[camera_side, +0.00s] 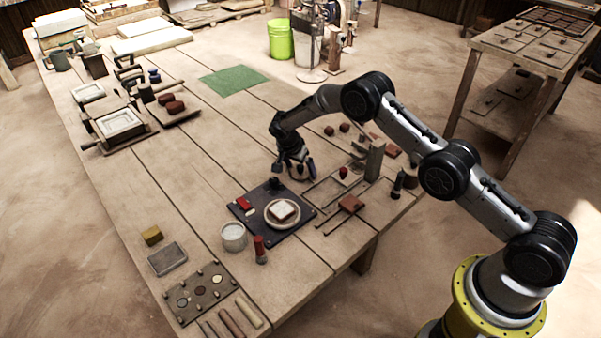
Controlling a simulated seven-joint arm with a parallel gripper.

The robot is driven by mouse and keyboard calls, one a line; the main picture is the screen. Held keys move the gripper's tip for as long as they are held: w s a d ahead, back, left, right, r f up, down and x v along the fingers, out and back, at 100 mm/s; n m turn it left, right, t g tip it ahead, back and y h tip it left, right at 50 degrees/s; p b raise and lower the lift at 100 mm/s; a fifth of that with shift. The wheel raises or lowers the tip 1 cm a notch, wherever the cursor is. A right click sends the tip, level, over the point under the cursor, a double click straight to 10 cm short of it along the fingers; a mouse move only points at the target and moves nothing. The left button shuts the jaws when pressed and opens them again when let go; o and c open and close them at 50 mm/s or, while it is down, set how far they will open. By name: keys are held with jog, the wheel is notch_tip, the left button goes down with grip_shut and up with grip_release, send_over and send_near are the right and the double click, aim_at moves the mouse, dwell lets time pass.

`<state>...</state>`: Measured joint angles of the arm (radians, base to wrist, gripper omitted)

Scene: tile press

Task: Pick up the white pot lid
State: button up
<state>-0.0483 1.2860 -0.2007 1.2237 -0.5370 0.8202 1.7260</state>
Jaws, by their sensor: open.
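A small white pot (234,240) stands on the wooden table, left of a dark board (262,226). Its pale round top (233,230) looks like a lid, but it is too small to be sure. My gripper (297,174) is open and appears empty. It points down over the table, behind the dark board and well to the upper right of the pot, apart from it.
On the dark board are a round white dish (271,217) with a pale square piece and a red block (244,203). A red-topped bottle (260,250) stands right of the pot.

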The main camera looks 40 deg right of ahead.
jog(key=c, duration=1.2)
jog(key=shift+c, duration=0.2)
jog(key=shift+r, duration=0.15)
